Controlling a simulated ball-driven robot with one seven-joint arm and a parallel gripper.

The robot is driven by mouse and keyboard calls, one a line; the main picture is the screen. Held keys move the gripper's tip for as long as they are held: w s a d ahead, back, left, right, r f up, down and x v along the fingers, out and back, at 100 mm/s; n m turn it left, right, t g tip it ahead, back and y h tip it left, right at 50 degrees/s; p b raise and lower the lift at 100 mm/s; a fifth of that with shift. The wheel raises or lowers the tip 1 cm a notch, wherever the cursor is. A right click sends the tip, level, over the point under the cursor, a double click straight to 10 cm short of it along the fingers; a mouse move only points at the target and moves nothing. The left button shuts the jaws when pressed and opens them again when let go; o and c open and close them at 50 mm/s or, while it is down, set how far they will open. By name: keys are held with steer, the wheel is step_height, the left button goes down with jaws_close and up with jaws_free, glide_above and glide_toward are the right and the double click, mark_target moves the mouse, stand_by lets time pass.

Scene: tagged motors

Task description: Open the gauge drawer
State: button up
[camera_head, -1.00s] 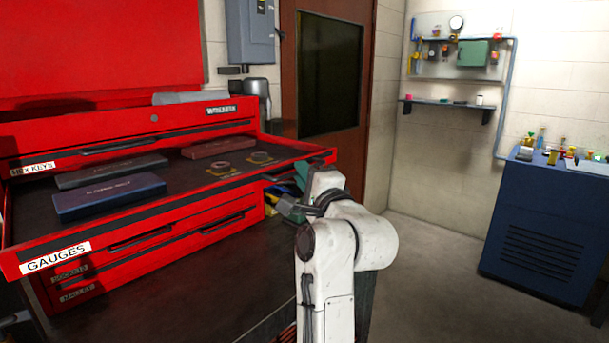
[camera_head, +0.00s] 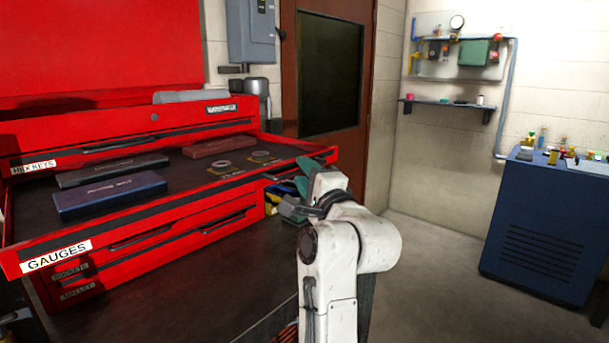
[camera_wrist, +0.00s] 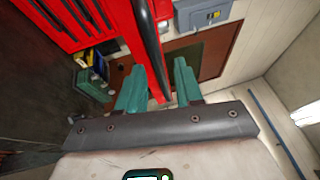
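The gauge drawer (camera_head: 150,225), labelled GAUGES, is pulled out from the red tool chest, with its inside showing. Two long dark cases (camera_head: 110,195) (camera_head: 112,171), a reddish case (camera_head: 219,146) and ring-shaped gauges (camera_head: 221,167) lie in it. My gripper (camera_head: 308,176) is at the drawer's right front corner. In the wrist view, the teal fingers of my gripper (camera_wrist: 158,85) stand apart on either side of the red drawer edge and its dark strip (camera_wrist: 150,45). A gap shows beside the right finger. Contact with the drawer cannot be told.
Drawers labelled SOCKETS (camera_head: 70,271) and MALLET (camera_head: 78,289) are shut below. A dark worktop (camera_head: 190,300) lies beneath. A blue cabinet (camera_head: 535,235) stands at the right, with clear floor (camera_head: 430,270) between it and my arm.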

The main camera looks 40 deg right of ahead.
steer(key=b+v, duration=0.2)
steer(key=v, duration=0.8)
steer(key=shift+f, duration=0.15)
steer(key=s+a+f+n+g+y, duration=0.2)
steer(key=f+n+g, duration=0.3)
steer(key=f, duration=0.8)
steer(key=s+a+f+n+g+y, duration=0.1)
steer(key=a+f+n+g+y, duration=0.2)
steer(key=f+n, duration=0.7)
steer(key=s+a+f+n+g, duration=0.2)
steer(key=s+f+g, duration=0.1)
steer(key=s+f, duration=0.4)
steer(key=s+a+f+n+g+y, duration=0.1)
steer(key=s+a+f+n+g, duration=0.2)
steer(key=s+f, duration=0.4)
steer(key=s+a+f+n+g+y, duration=0.1)
steer(key=s+a+f+n+g, duration=0.1)
steer(key=s+f, duration=0.5)
steer(key=shift+s+a+f+n+g+p, duration=0.25)
steer(key=shift+f+n+g+p, duration=0.15)
steer(key=shift+f+g, duration=0.45)
